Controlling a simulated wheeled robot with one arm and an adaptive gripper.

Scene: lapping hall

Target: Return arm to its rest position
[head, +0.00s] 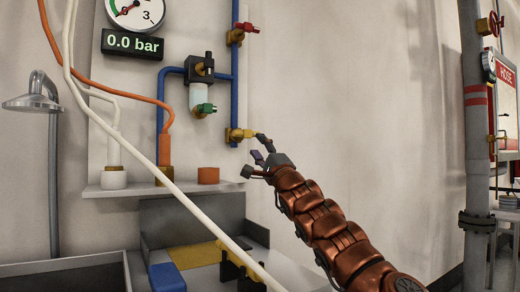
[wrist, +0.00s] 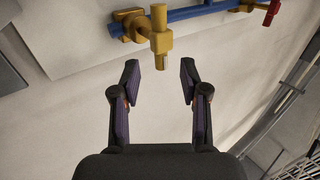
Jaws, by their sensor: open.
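My copper-coloured arm (head: 325,220) reaches up from the lower right in the head view. My gripper (head: 256,156) is at its end, just below and right of a yellow fitting (head: 240,134) on a blue pipe. In the wrist view my gripper (wrist: 160,80) has its two dark fingers apart with nothing between them. The yellow fitting (wrist: 158,40) is ahead of the fingertips there, with its short stem pointing toward the gap. A clear space shows between the stem and the fingers.
A wall panel carries a pressure gauge (head: 135,12), a 0.0 bar display (head: 133,42), blue pipes (head: 235,70) and a red-handled valve (head: 246,27). A white hose (head: 150,165) crosses in front. A grey vertical pipe (head: 477,150) stands right. Bare wall lies between.

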